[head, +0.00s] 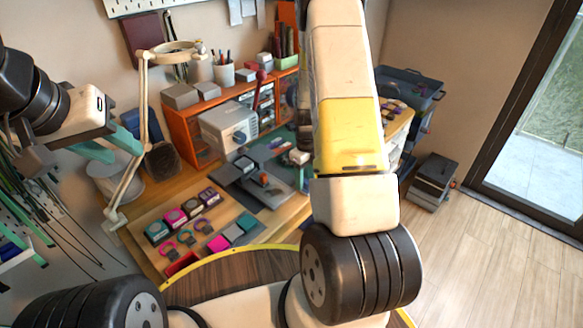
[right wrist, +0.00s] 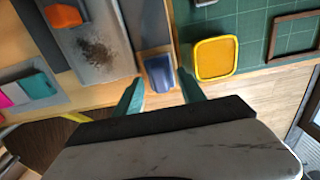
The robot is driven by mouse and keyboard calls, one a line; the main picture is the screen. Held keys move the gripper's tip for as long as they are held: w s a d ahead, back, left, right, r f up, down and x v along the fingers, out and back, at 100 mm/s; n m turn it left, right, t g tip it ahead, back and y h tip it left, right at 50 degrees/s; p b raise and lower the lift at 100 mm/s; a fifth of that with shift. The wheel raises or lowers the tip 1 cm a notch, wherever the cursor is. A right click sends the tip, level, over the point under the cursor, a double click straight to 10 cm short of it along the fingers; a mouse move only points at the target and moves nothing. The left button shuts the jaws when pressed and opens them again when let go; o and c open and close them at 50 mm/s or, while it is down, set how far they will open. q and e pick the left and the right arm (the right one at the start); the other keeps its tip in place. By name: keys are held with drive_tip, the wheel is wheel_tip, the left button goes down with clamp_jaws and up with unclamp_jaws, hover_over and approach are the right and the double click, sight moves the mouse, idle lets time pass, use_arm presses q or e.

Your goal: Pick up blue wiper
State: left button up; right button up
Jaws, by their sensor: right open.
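A small dark-blue block-like piece, which looks like the blue wiper (right wrist: 159,72), lies near the table's front edge in the right wrist view. My right gripper (right wrist: 160,88) is open, with its two teal fingers apart. The blue piece shows just beyond and between the fingertips, and I cannot tell whether they touch it. In the head view my right arm covers this part of the bench, so I cannot make out the wiper there. My left gripper (head: 118,146) is at the left of the head view, with its teal fingers apart and nothing seen between them.
A yellow-rimmed container (right wrist: 214,58) stands close to the right of the blue piece on a green mat (right wrist: 255,55). A grey tray (right wrist: 100,65) with dark debris and an orange block (right wrist: 63,16) is to its left. A lamp arm (head: 143,110) stands near my left gripper.

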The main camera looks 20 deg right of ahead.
sight(307, 182)
drive_tip(key=shift+f, duration=0.45)
drive_tip(key=shift+c, duration=0.2)
clamp_jaws()
drive_tip(key=shift+r, duration=0.1)
drive_tip(key=shift+r, duration=0.45)
drive_tip(key=r, duration=0.1)
drive_tip(key=s+r, duration=0.1)
drive_tip(key=shift+r, duration=0.35)
drive_tip(key=s+d+r, duration=0.1)
drive_tip(key=s, duration=1.4)
drive_tip(key=shift+d+r, duration=0.15)
drive_tip(key=shift+d, duration=0.25)
